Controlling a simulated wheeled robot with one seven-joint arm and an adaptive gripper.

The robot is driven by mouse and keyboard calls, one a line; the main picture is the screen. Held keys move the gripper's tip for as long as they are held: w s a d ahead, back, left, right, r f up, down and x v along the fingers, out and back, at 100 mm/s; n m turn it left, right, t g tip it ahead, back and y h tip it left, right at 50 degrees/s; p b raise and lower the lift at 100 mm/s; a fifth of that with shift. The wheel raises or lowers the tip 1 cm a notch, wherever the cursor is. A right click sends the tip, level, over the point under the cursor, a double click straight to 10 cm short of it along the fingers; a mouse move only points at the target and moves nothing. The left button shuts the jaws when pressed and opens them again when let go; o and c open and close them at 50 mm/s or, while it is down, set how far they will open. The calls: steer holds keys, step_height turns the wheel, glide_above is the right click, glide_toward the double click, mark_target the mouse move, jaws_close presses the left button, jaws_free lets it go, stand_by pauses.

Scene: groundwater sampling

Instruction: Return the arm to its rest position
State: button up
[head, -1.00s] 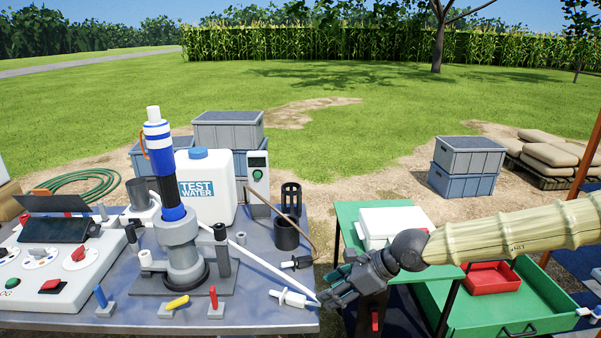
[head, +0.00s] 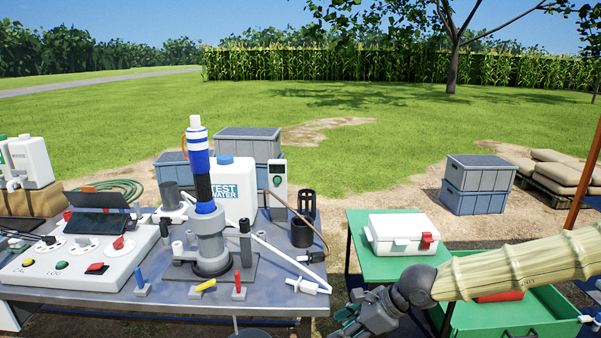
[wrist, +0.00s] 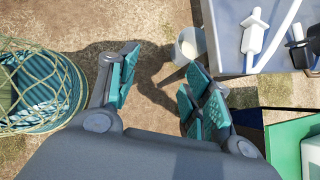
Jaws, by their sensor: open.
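My arm (head: 520,264) reaches in from the right edge in the head view, in front of the green table (head: 385,268). My gripper (head: 352,322) hangs at the bottom edge of the head view, right of the grey sampling bench (head: 150,300) and partly cut off. In the wrist view my gripper (wrist: 158,95) is open, its teal pads spread apart with nothing between them. Bare dirt ground (wrist: 160,45) lies below it.
The bench corner, with a white valve fitting (head: 308,286), is just left of my gripper. A white case (head: 400,234) sits on the green table. In the wrist view, a netted basket (wrist: 35,85) stands left and a white bucket (wrist: 188,45) stands by the bench.

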steer(key=s+d+f+n+g+h, duration=0.1)
steer(key=s+f+n+h, duration=0.1)
steer(key=s+f, duration=0.35)
steer(key=s+d+f+n+g+h, duration=0.1)
steer(key=s+f+n, duration=0.15)
steer(key=f, duration=0.55)
steer(key=s+d+f+n+h, duration=0.2)
steer(key=s+d+f+n, duration=0.3)
steer(key=s+f+n, duration=0.3)
steer(key=s+d+f+n+h, duration=0.2)
steer(key=s+d+f+n, duration=0.3)
steer(key=s, duration=1.2)
step_height(320, 180, down, 5)
steer(key=n, duration=0.3)
steer(key=shift+d+n+g+h, duration=0.2)
steer(key=shift+n+g+h, duration=0.1)
steer(key=shift+n+g, duration=0.1)
